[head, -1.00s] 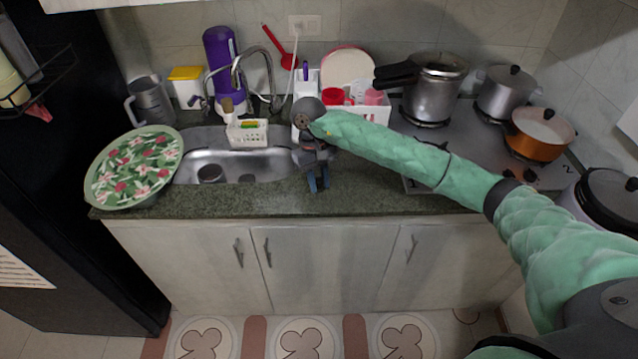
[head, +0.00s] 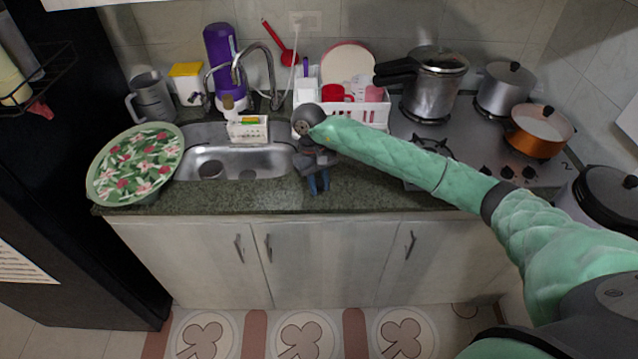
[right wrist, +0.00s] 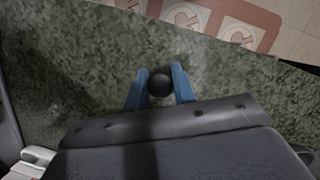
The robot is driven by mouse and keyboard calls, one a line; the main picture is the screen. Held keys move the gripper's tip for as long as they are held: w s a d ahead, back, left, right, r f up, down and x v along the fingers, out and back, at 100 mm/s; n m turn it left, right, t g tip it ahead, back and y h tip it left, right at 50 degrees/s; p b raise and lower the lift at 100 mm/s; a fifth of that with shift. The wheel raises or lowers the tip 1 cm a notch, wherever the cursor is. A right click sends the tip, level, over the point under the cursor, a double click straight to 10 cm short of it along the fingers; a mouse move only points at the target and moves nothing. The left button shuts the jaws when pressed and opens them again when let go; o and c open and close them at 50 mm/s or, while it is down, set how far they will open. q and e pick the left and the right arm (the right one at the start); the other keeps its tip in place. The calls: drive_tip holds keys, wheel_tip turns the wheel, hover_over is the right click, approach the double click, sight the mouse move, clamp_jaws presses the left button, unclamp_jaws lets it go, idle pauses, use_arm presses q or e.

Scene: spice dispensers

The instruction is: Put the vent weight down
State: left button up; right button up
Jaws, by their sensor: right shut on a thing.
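The vent weight (right wrist: 160,84) shows in the right wrist view as a small, dark round piece between the blue fingers of my right gripper (right wrist: 160,88). The fingers are shut on it, and green granite counter (right wrist: 70,60) lies below. In the head view my right gripper (head: 318,184) points down over the counter's front part, just right of the sink. The weight cannot be made out there. Whether it touches the counter is not clear. My left gripper is not in view.
The sink (head: 240,165) is left of the gripper, with a floral bowl (head: 135,165) beyond it. A white dish rack (head: 375,115) stands behind the arm. A pressure cooker (head: 437,85) and other pots stand on the stove at right. The counter's front strip is clear.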

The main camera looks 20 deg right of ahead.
drive_tip(key=o, duration=1)
use_arm(q)
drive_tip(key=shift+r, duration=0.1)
drive_tip(key=shift+p, duration=0.3)
use_arm(e)
drive_tip(key=shift+r, duration=0.15)
drive_tip(key=shift+w+r, duration=0.1)
drive_tip(key=shift+r, duration=0.1)
drive_tip(key=shift+w+r+b, duration=0.2)
drive_tip(key=shift+r+b, duration=0.45)
drive_tip(key=shift+b, duration=0.05)
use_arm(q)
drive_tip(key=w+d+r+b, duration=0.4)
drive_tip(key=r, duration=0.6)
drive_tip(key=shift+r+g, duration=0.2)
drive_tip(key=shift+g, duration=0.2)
use_arm(e)
drive_tip(key=shift+v, duration=5.1)
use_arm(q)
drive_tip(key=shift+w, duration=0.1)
use_arm(e)
drive_tip(key=shift+s, duration=0.1)
